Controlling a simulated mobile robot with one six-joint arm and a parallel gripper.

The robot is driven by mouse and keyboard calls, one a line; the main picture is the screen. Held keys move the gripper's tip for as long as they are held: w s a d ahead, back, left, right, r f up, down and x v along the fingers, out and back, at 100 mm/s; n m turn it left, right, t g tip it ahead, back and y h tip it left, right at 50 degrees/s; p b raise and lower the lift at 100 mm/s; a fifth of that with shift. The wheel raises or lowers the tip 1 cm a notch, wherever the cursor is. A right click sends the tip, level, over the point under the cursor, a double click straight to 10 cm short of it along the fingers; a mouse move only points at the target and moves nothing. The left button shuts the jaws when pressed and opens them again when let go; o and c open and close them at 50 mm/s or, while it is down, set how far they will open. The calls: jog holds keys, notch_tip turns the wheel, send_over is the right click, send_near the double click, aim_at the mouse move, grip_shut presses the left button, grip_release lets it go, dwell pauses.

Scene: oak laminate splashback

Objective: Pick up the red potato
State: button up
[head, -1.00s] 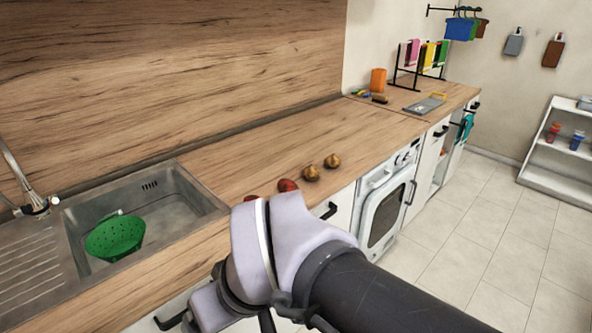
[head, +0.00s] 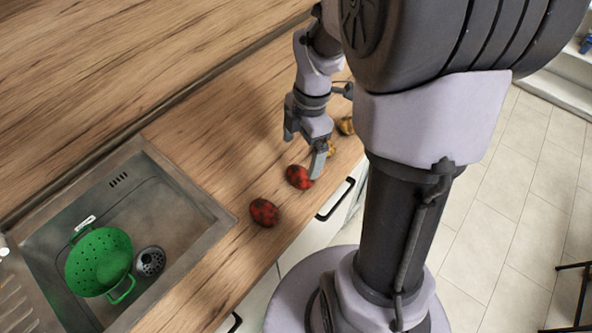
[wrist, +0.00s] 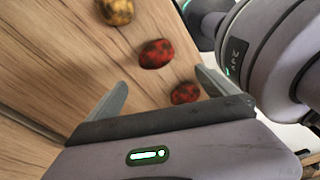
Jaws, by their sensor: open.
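Two dark-mottled red potatoes lie on the wooden counter, one nearer the sink (head: 264,212) and one further along (head: 298,176). My gripper (head: 304,147) is open and empty above the counter, with one finger close to or overlapping the further red potato in the head view; I cannot tell if they touch. The wrist view shows one red potato (wrist: 156,53) ahead between the spread fingers and another (wrist: 185,93) close to the right finger. My gripper (wrist: 162,80) frames them there.
Yellow-brown potatoes (head: 346,126) lie just beyond the red ones, partly hidden by my arm; one shows in the wrist view (wrist: 115,10). A steel sink (head: 190,190) holds a green colander (head: 98,262). The counter (head: 205,128) behind the potatoes is clear.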

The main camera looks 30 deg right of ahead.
aim_at(301, 171)
jog(key=f, duration=0.1)
jog(key=f+b, duration=0.1)
jog(key=f, duration=0.2)
jog(key=shift+a+f, duration=0.3)
jog(key=shift+f, duration=0.1)
jog(key=f+b, duration=0.2)
jog(key=f, duration=0.1)
jog(key=f+b, duration=0.1)
jog(key=f, duration=0.1)
jog(key=shift+w+d+f, duration=0.2)
jog(key=shift+w+d, duration=0.05)
jog(key=shift+d, duration=0.15)
jog(key=shift+r, duration=0.15)
jog(key=c, duration=1.6)
jog(key=shift+r, duration=0.1)
